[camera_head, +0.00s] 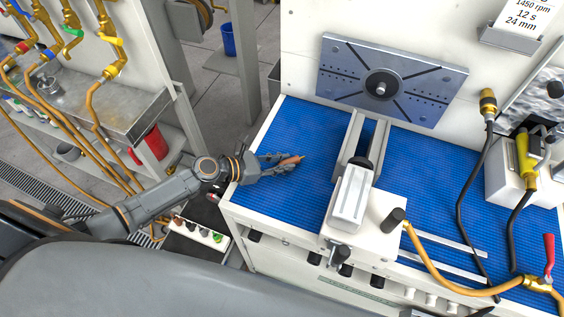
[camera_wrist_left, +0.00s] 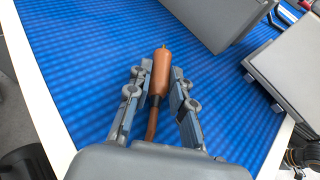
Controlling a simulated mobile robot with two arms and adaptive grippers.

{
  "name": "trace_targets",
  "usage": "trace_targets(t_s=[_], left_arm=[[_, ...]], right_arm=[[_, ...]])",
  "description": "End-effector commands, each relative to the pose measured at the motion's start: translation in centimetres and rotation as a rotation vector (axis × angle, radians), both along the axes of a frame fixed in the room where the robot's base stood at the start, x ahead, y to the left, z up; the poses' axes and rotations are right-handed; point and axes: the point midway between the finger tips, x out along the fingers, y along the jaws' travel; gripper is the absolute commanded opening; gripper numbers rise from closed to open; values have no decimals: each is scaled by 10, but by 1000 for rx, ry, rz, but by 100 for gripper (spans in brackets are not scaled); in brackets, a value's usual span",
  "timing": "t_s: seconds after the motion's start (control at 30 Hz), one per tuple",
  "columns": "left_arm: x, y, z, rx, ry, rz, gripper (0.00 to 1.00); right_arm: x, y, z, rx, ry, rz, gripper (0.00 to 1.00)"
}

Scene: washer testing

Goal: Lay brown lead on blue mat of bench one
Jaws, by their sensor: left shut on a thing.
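The brown lead (camera_wrist_left: 161,72) is between the fingers of my left gripper (camera_wrist_left: 158,82) in the left wrist view. Its brown plug end with a metal tip points away from the gripper, and its tail runs back toward the palm. In the head view my left gripper (camera_head: 283,162) is over the left part of the blue mat (camera_head: 310,130), shut on the lead (camera_head: 292,160). The lead is at or just above the mat; I cannot tell if it touches. My right gripper is not in view.
A grey rail (camera_head: 350,145) and a white-and-grey clamp unit (camera_head: 352,195) stand on the mat to the right. A slotted metal plate (camera_head: 390,82) is on the back panel. The mat between gripper and back panel is clear. A black cable (camera_head: 465,180) hangs further right.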

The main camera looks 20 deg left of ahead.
Motion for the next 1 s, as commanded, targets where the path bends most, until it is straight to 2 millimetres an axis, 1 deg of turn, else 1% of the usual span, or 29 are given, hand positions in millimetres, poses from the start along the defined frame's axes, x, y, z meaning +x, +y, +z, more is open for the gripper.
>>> trace_targets(t_s=[0.13, 0.17, 0.2, 0.27, 0.53, 0.67, 0.7, 0.77, 1.0], left_arm=[[0, 0, -5, -1, 1, 0, 0], [0, 0, -4, -1, 1, 0, 26], [0, 0, -4, 0, 0, 0, 34], [0, 0, -4, 1, 1, 0, 44], [0, 0, -4, 1, 1, 0, 44], [-1, 1, 2, 2, 0, 1, 44], [-5, 6, 1, 2, 2, 1, 44], [-11, 12, 3, 2, 2, 1, 44], [-45, 47, 22, 4, 4, -1, 44]], right_arm=[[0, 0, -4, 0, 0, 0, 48], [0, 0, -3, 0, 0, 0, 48], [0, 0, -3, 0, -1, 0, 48], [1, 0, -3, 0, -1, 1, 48], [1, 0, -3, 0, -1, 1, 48], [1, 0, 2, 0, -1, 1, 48], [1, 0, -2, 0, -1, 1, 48], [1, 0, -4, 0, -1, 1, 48], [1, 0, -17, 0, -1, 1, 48]])
